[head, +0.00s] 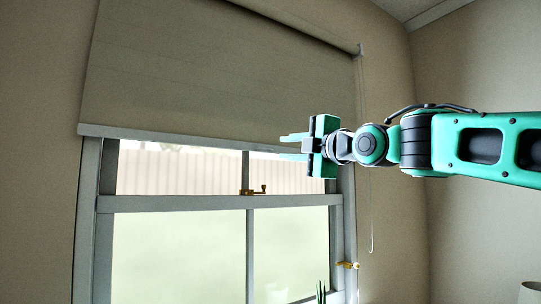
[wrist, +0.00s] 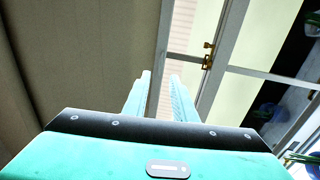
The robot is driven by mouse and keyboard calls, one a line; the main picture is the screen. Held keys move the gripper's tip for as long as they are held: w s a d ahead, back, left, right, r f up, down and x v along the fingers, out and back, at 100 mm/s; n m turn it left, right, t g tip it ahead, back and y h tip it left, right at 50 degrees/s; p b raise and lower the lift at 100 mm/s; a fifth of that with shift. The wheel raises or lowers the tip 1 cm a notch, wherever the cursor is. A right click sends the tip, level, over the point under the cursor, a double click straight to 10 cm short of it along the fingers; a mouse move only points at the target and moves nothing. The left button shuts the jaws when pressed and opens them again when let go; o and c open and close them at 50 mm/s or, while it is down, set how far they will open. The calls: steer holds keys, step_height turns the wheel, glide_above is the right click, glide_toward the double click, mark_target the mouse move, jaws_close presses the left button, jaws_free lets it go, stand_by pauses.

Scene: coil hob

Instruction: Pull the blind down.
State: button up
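The blind (head: 200,75) is a beige roller blind, partly lowered over the top of the window. Its pale bottom bar (head: 150,134) runs across the upper pane. My gripper (head: 284,147) is by the right end of this bar, its two green fingers one above the other with a gap between them. In the wrist view, my gripper (wrist: 160,78) also shows a gap, and the blind's fabric (wrist: 80,50) fills the left. The bar (wrist: 167,35) lines up with the gap. I cannot tell whether the fingers touch it.
The window frame (head: 190,203) has a brass latch (head: 254,190) at its middle and a brass handle (head: 347,265) at lower right. A thin cord (head: 371,215) hangs right of the window.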

mark_target(270, 149)
steer(key=x, duration=0.8)
steer(key=shift+w+a, duration=0.2)
steer(key=shift+w, duration=0.1)
steer(key=shift+c, duration=0.6)
jaws_close()
steer(key=shift+a, duration=0.1)
stand_by(0.5)
